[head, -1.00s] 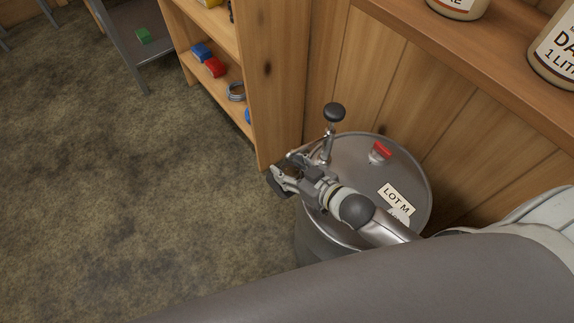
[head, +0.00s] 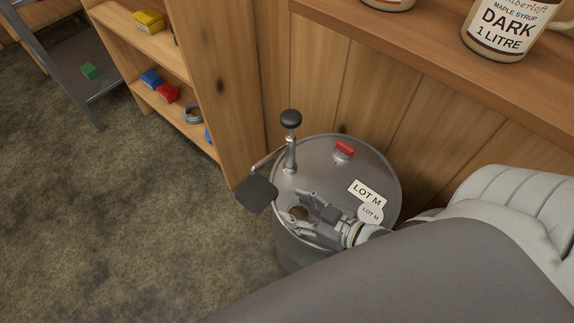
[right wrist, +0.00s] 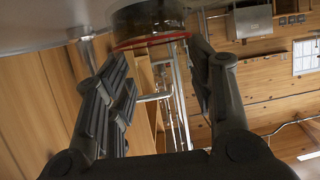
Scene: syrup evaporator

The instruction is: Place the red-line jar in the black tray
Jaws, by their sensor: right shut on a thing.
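My right gripper (head: 300,211) is low over the left front of the steel drum's top in the head view. In the right wrist view its fingers (right wrist: 158,62) are closed on a dark jar (right wrist: 148,16) with a red line around it, at the top of the picture. In the head view only a small brown round patch (head: 298,213) shows between the fingers. Whether the jar touches the drum is unclear. A flat dark square piece (head: 257,194) is at the drum's left edge below the spout; I cannot tell if it is the black tray. My left gripper is not in view.
The drum (head: 335,165) carries a pump with a black knob (head: 291,119), a red-capped fitting (head: 344,149) and LOT M labels (head: 367,193). A wooden shelf (head: 205,80) stands behind left. Syrup jugs (head: 505,30) are on the ledge above.

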